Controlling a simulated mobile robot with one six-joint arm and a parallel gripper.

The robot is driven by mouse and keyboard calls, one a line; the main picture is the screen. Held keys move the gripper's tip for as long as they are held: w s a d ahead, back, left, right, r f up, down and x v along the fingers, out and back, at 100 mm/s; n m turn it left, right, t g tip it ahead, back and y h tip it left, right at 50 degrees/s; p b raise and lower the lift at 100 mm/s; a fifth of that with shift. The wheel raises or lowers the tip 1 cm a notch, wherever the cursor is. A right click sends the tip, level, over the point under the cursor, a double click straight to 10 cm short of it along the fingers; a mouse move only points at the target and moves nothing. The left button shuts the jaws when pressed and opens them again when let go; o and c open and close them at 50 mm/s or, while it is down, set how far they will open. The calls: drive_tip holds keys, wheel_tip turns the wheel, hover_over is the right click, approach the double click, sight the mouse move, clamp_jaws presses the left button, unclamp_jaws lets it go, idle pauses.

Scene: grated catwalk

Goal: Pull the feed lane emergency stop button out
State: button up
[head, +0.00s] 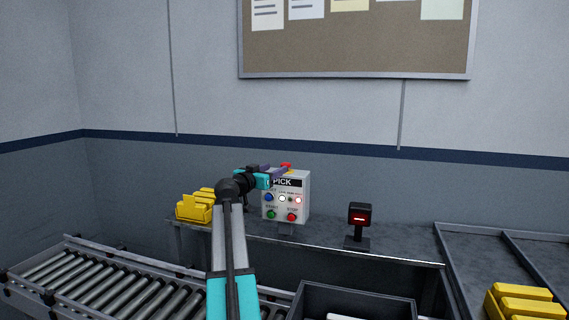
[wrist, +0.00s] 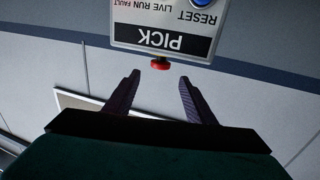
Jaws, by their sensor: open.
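A grey control box (head: 300,207) labelled PICK stands on the dark bench, with blue, green and red buttons and small lamps on its face. One lamp at the right glows red. A red mushroom button (head: 286,166) sits on top of the box. In the wrist view, which is upside down, the red button (wrist: 160,63) sticks out from the edge of the control box (wrist: 170,22). My gripper (wrist: 156,85) is open, its two purple fingers either side of the button's line and apart from it. In the head view my gripper (head: 277,170) is close to the box top.
Yellow bins (head: 196,206) stand left of the box, and a small scanner (head: 359,225) with a red light stands right. A roller conveyor (head: 105,285) runs at front left. A dark tote (head: 355,300) is in front. A pinboard (head: 355,75) hangs above.

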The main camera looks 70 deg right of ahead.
sight(283, 165)
drive_tip(key=shift+s+d+p, duration=0.25)
drive_tip(key=shift+d+p, duration=0.15)
drive_tip(key=shift+d, duration=1.1)
drive_tip(key=shift+s+d+p, duration=0.25)
drive_tip(key=shift+d+p, duration=0.2)
drive_tip(key=shift+d, duration=1.05)
drive_tip(key=shift+s+d+p, duration=0.25)
drive_tip(key=shift+d+p, duration=0.15)
drive_tip(key=shift+d, duration=1.1)
